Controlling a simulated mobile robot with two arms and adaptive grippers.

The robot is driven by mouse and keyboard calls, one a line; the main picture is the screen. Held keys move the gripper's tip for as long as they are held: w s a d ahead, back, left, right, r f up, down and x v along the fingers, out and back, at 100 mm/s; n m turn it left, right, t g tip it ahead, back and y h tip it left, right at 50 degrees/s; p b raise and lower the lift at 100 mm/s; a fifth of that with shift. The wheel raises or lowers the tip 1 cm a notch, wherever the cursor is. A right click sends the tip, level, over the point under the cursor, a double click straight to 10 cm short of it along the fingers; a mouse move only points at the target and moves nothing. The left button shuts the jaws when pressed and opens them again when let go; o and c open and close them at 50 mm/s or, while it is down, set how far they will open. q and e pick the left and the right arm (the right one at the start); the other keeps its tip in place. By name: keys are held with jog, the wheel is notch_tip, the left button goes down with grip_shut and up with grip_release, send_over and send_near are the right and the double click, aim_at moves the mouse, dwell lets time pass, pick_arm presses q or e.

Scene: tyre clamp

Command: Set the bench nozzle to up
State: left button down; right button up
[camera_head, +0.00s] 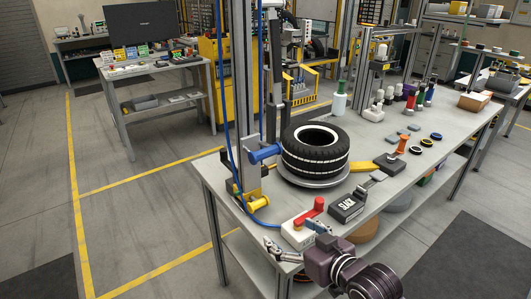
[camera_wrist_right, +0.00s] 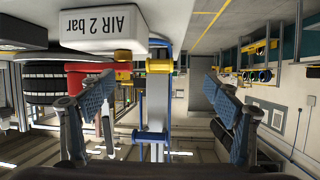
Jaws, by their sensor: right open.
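A white box (camera_head: 298,234) stands at the near left corner of the workbench, with a red lever (camera_head: 310,213) on top. In the right wrist view the white box (camera_wrist_right: 60,35) is labelled "AIR 2 bar", and the red lever (camera_wrist_right: 88,70) shows below it. I cannot tell for certain which fitting is the bench nozzle or how it is set. My right gripper (camera_head: 294,240) is at the near edge of the box. In the wrist view my right gripper (camera_wrist_right: 158,85) has its fingers wide apart, with nothing held between them. My left gripper is out of view.
A black tyre (camera_head: 316,150) lies on a round stand behind the box. A blue cylinder (camera_head: 265,152) and a yellow fitting (camera_head: 258,203) sit by the metal post (camera_head: 241,110). A dark block (camera_head: 346,206) lies right of the box. Bottles and discs stand farther back.

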aim_at(268, 156)
jog(key=w+r+t+y, duration=0.1)
jog(key=w+r, duration=0.2)
jog(key=r, duration=0.2)
jog(key=w+a+r+n+t+y, duration=0.1)
jog(key=w+r, duration=0.2)
jog(key=r, duration=0.1)
jog(key=w+a+r+y, duration=0.1)
jog(key=w+r, duration=0.2)
jog(key=r, duration=0.2)
jog(key=shift+w+a+r+n+t+y, duration=0.25)
jog(key=shift+w+r+n+t+y, duration=0.05)
jog(key=shift+w+t+y, duration=0.1)
jog(key=shift+f+p+x, duration=0.2)
jog(key=shift+p+x, duration=0.7)
jog(key=shift+x, duration=2.3)
jog(key=shift+s, duration=0.1)
jog(key=shift+c, duration=0.6)
